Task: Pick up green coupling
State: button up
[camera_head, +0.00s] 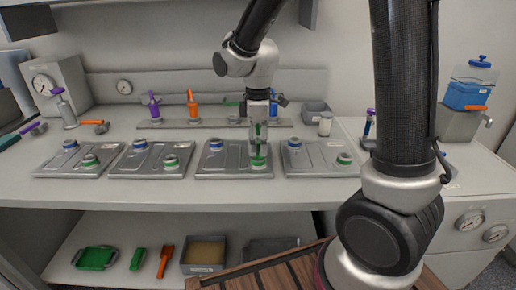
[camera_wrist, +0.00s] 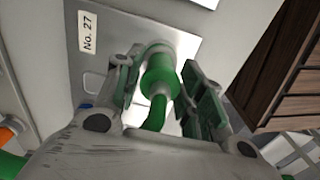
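The green coupling (camera_wrist: 160,76) stands upright between my two fingers in the wrist view, with a green hose-like stem curving from it towards my palm. In the head view, a green coupling (camera_head: 258,161) is on the front right of the third tray from the left, below my gripper (camera_head: 258,134). In the wrist view my gripper (camera_wrist: 168,85) is around the coupling, one finger on each side. Narrow gaps seem to show beside both pads, so it looks open. The coupling's far side is hidden.
Neighbouring trays (camera_head: 148,158) stand left and right, each with blue and green fittings. A blue-ringed fitting (camera_head: 216,145) shares the third tray. Behind is a rack with purple and orange tools (camera_head: 193,106). A white jar (camera_head: 325,124) stands at the back right.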

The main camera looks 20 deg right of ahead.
jog(key=c, duration=0.6)
jog(key=shift+r, duration=0.1)
notch_tip(320, 180, up, 10)
jog(key=shift+f, duration=0.1)
jog(key=o, duration=0.5)
grip_shut()
jog(key=shift+r, duration=2.5)
